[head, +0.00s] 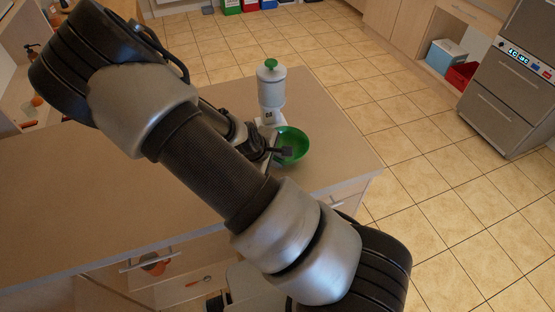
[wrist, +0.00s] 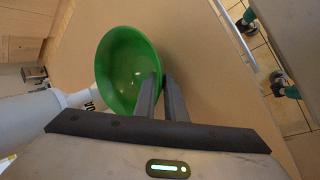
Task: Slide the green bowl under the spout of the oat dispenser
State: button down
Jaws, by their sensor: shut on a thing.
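The green bowl (head: 293,143) stands upright on the counter near its right end, close in front of the oat dispenser (head: 271,90). The dispenser is white with a green knob on top. My gripper (head: 285,152) is at the bowl's near left rim. In the wrist view my gripper (wrist: 163,88) has its fingers close together at the rim of the green bowl (wrist: 122,72), shut on it. The bowl looks empty. The white dispenser (wrist: 35,118) shows to the left in the wrist view, just beside the bowl. Its spout is not clearly visible.
The counter (head: 330,105) is bare around the bowl and dispenser, with its edge a short way to the right. My arm crosses the head view and hides much of the counter's middle. An open drawer (head: 185,275) with utensils shows below the front edge.

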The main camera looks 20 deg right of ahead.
jog(key=shift+w+d+p, duration=0.15)
jog(key=shift+w+p, duration=0.3)
jog(key=shift+w, duration=1.9)
jog(key=shift+f, duration=0.2)
jog(key=c, duration=1.7)
grip_release()
jog(key=shift+c, duration=0.2)
jog(key=shift+s, duration=0.1)
